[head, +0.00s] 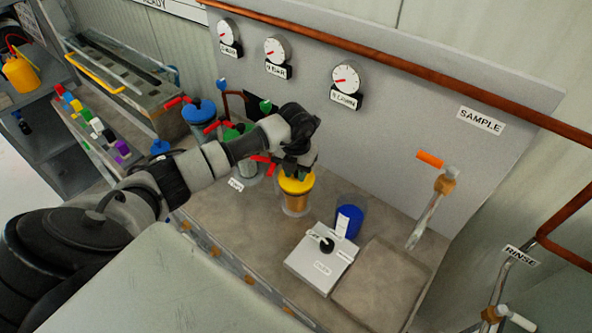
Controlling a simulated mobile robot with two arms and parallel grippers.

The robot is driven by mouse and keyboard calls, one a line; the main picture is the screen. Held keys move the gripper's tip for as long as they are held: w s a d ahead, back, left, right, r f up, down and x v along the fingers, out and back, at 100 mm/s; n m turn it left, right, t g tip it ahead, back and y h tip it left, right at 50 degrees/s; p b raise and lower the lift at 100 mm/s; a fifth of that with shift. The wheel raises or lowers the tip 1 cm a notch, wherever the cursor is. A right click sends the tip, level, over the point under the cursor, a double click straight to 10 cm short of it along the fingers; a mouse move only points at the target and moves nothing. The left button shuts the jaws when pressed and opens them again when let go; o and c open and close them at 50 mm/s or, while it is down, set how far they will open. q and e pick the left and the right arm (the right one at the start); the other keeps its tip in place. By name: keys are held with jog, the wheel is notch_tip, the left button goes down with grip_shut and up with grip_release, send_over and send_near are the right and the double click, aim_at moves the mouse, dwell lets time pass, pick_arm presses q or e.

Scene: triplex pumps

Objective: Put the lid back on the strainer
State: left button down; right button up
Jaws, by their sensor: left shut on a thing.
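My left gripper (299,171) reaches in from the left over the bench, pointing down. It is shut on the yellow lid (296,184), which is round. The strainer (297,202), a clear cup with a brown-gold inside, is directly below the lid. The lid looks level and lined up with the cup's top; I cannot tell whether it is seated or just above. The gripper's fingers and wrist hide part of the lid's top. My right gripper is not in view.
Strainers with a blue lid (198,109) and a green lid (238,133) stand to the left, with red handles. A blue cup (348,221) and a white box with a black knob (320,259) stand to the right. A sample tap (430,208) rises further right.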

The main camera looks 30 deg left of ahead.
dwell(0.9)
pick_arm(q)
jog(key=shift+c, duration=1.6)
grip_release()
jog(key=shift+r, duration=0.1)
jog(key=shift+r+p, duration=2.35)
jog(key=shift+r, duration=1.05)
grip_shut()
